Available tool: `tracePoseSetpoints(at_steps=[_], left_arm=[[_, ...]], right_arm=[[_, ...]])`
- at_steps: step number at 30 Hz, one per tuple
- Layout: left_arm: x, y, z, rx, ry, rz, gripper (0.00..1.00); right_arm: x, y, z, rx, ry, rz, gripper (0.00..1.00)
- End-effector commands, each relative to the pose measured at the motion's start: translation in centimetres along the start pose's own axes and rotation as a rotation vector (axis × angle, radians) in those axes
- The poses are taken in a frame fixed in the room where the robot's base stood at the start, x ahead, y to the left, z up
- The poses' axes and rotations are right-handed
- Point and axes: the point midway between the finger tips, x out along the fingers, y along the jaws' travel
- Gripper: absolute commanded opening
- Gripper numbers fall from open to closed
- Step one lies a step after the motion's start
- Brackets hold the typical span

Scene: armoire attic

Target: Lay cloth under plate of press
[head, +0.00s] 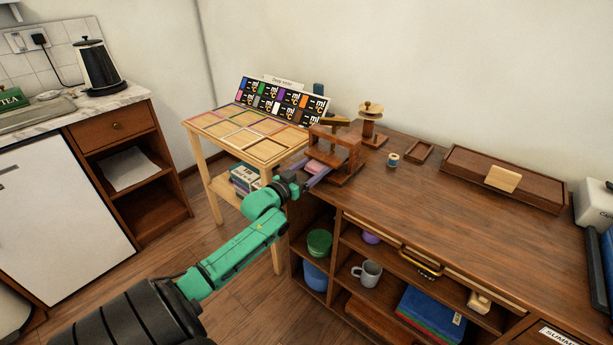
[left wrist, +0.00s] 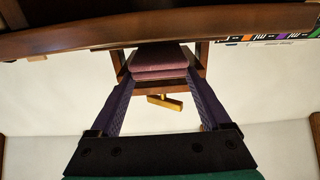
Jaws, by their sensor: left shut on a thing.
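The wooden press (head: 345,143) stands at the left end of the brown desk, with an upright frame and a handle on top. A folded pink cloth (head: 313,166) is at the press's near-left side, low in its frame. My left gripper (head: 318,177) reaches in from the left and is shut on the cloth. In the left wrist view the folded cloth (left wrist: 158,62) sits between the two purple fingers (left wrist: 160,75), with parts of the wooden press around it. The press's plate is not clearly visible, and I cannot tell whether the cloth lies under it. My right gripper is not in view.
The desk top (head: 430,220) is mostly clear in front. A spool stand (head: 371,125), a small spool (head: 393,159), a little tray (head: 420,151) and a long wooden box (head: 500,180) stand toward the back. A light sorting table (head: 250,140) adjoins the press's left.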

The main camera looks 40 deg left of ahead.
Motion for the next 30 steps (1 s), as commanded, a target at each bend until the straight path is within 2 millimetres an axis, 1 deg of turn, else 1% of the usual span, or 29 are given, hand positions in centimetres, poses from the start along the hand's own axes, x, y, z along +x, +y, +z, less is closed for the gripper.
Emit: tracePoseSetpoints(at_steps=[1, 5, 14, 15, 16, 22, 25, 28, 30], left_arm=[[0.3, 0.0, 0.2, 0.001, 0.001, 0.0, 0.28], [0.2, 0.0, 0.7, 0.001, -0.001, 0.0, 0.28], [0.1, 0.0, 0.8, 0.001, -0.001, 0.0, 0.28], [0.1, 0.0, 0.8, 0.001, -0.001, 0.0, 0.96], [0.1, 0.0, 0.8, 0.0, -0.001, 0.0, 1.0], [0.1, 0.0, 0.8, 0.0, -0.001, 0.0, 1.0], [-0.2, 0.0, 0.9, 0.0, -0.003, 0.0, 1.0], [-1.3, 0.0, 0.9, -0.001, -0.004, 0.0, 1.0], [-2.4, 0.0, 0.9, -0.002, -0.004, 0.0, 1.0]], right_arm=[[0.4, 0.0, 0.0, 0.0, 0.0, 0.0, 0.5], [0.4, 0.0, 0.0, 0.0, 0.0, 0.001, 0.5], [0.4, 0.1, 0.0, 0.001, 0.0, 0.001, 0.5], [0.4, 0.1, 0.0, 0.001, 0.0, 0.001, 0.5], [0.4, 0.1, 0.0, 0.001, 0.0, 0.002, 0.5], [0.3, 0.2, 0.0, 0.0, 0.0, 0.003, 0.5], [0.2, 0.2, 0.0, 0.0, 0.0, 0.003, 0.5], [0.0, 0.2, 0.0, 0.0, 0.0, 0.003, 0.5], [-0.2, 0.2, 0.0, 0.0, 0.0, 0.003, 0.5]])
